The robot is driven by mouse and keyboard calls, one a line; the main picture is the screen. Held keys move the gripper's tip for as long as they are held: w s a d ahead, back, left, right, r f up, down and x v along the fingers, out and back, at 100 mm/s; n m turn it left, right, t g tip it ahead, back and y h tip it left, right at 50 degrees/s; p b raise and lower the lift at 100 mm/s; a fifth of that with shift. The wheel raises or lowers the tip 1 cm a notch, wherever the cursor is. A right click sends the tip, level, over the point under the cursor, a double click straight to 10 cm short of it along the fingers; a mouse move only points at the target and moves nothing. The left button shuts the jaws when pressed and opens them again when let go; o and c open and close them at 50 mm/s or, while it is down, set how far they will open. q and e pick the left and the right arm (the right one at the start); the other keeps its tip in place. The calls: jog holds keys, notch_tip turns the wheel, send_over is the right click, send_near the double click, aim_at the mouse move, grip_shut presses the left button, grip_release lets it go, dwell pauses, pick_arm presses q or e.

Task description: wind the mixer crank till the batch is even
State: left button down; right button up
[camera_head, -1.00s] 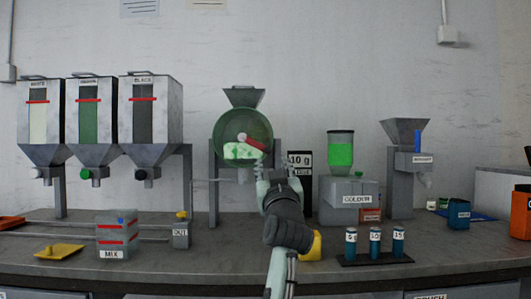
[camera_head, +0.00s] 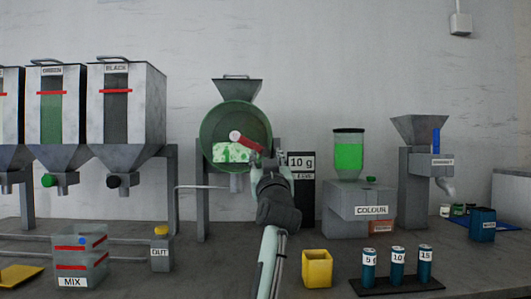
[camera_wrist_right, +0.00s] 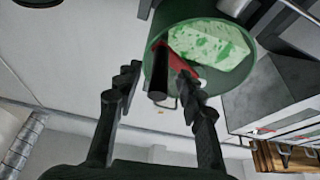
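The mixer is a green round drum (camera_head: 208,118) with a grey hopper on top, left of centre in the head view. Its batch (camera_head: 228,153) is pale with separate green patches, so it looks uneven; it also shows in the right wrist view (camera_wrist_right: 212,42). The red crank arm (camera_head: 249,143) points down and right from the white hub. Its dark handle (camera_wrist_right: 158,82) shows in the right wrist view. My right gripper (camera_wrist_right: 158,76) is open, its fingers on either side of the handle with gaps visible. In the head view my right gripper (camera_head: 262,167) hides the handle. My left gripper is out of view.
Hoppers (camera_head: 125,105) stand at left, above a MIX box (camera_head: 84,262) on rails. A black 10 g display (camera_head: 301,190), a COLOUR unit (camera_head: 362,205) and a grey funnel machine (camera_head: 420,160) stand at right. A yellow cup (camera_head: 317,268) and blue vials (camera_head: 398,265) are near the front.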

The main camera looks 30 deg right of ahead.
aim_at(249, 144)
jog(key=shift+x, duration=1.5)
grip_shut()
